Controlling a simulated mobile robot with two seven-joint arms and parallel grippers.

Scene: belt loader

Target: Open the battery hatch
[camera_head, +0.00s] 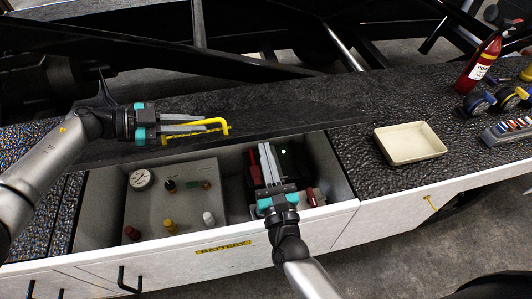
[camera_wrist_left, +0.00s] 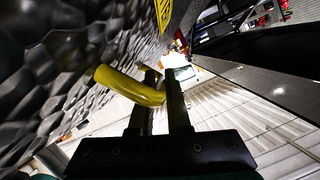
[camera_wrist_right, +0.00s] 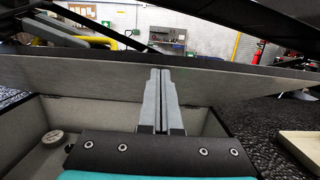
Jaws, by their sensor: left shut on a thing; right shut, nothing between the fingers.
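The battery hatch (camera_head: 290,126) is a dark, rough-topped lid, raised and tilted above the open battery compartment (camera_head: 228,200). Its underside spans the right wrist view (camera_wrist_right: 90,80). The hatch's yellow handle (camera_head: 228,127) also crosses the left wrist view (camera_wrist_left: 130,85). My left gripper (camera_head: 222,125) is shut on the handle. My right gripper (camera_head: 265,148) is shut and empty, over the right part of the compartment and close to the lid's front edge. In the right wrist view its fingers (camera_wrist_right: 160,75) stand in front of the lid's underside; I cannot tell whether they touch it.
Inside the compartment are a round gauge (camera_head: 141,179), several coloured knobs and a dark unit with a green light (camera_head: 284,152). A cream tray (camera_head: 409,144) sits on the deck to the right. A red extinguisher (camera_head: 478,63) and casters (camera_head: 490,99) stand at far right. Dark beams (camera_head: 120,45) cross behind.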

